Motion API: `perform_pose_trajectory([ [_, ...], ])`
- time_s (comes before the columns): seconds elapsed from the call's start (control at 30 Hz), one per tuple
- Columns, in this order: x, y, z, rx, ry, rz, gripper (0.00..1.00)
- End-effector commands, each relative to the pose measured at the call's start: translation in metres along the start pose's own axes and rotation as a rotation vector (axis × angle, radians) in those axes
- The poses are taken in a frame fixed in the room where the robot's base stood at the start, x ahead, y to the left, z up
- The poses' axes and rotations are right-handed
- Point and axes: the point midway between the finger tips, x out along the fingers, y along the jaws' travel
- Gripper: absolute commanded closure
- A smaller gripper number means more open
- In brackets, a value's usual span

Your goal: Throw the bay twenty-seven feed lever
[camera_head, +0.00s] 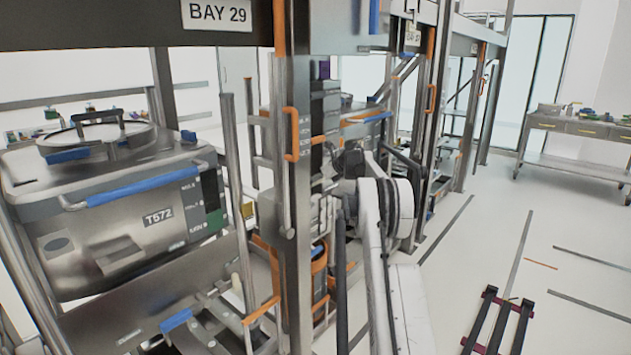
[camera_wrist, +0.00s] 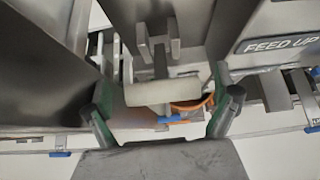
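In the wrist view, a pale, bar-shaped handle (camera_wrist: 163,92) lies crosswise on a grey metal bracket and looks like the lever's grip. My gripper (camera_wrist: 162,105) is open, with one green-padded finger on each side of the handle's ends. Gaps show between the fingers and the handle. A "FEED UP" plate (camera_wrist: 280,45) is at the upper right. In the head view, my white arm reaches into the frame past the nearest bay, and the gripper and lever cannot be made out there. The farther bay's sign (camera_head: 413,36) is too small to read.
The near bay has a "BAY 29" sign (camera_head: 217,12) and a steel bin (camera_head: 120,215) marked T572. A steel post (camera_head: 296,190) with an orange handle stands left of my arm. A cart (camera_head: 580,130) stands at the far right.

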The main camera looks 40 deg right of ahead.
Motion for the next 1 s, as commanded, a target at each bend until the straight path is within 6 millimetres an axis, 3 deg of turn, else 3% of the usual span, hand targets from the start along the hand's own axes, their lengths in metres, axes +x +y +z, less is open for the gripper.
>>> perform_pose_trajectory([
  [0.17, -0.003, -0.001, 0.000, 0.000, 0.001, 0.000, 0.05],
  [0.37, -0.020, -0.001, 0.000, 0.001, 0.000, -0.001, 0.05],
  [0.8, -0.094, 0.000, 0.000, 0.001, 0.000, -0.001, 0.05],
  [1.0, -0.115, 0.000, 0.000, -0.001, 0.000, 0.000, 0.05],
])
